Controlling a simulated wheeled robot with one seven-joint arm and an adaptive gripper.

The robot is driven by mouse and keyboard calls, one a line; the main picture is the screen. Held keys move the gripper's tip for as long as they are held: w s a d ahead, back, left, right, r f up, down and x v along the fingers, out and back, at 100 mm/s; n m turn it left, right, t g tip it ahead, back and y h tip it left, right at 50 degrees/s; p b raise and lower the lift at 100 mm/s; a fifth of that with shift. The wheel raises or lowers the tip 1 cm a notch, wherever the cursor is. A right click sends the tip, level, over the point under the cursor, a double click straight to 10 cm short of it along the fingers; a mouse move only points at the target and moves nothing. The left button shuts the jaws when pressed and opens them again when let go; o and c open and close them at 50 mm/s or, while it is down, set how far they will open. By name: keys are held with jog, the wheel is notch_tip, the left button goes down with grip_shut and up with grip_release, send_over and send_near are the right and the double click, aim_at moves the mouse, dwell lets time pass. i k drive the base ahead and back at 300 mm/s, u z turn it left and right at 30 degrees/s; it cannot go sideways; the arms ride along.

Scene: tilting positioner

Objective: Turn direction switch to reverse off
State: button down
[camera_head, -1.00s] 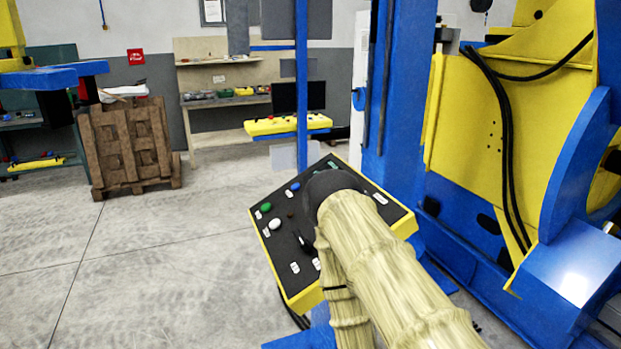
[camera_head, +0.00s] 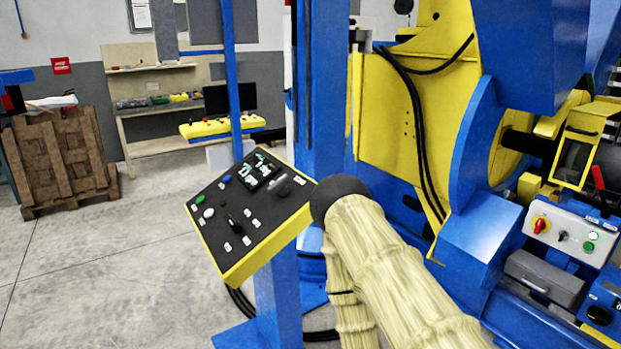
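The black control panel with yellow sides (camera_head: 262,262) stands tilted on a blue post, left of my arm. Its face carries a black lever-like switch (camera_head: 232,222), a dark grey knob-like part (camera_head: 281,186), and green, white and blue buttons. The labels are too small to read, so I cannot tell which control is the direction switch. A second, grey panel (camera_head: 549,222) at the right has a red rotary switch (camera_head: 540,225) and a small black selector (camera_head: 563,236). My sleeved arm ends in view at a dark rounded joint beside the black panel's right edge. My gripper is not visible.
The blue and yellow positioner (camera_head: 390,120) fills the right side. A blue column stands behind the panel. A wooden pallet stack (camera_head: 60,160) and a workbench (camera_head: 160,108) stand at the back left. The floor at the left is clear.

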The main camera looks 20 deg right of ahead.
aim_at(279, 185)
jog(key=z, duration=0.35)
jog(key=k, duration=0.7)
jog(key=u, duration=0.5)
jog(key=i, duration=1.6)
jog(key=z, duration=0.7)
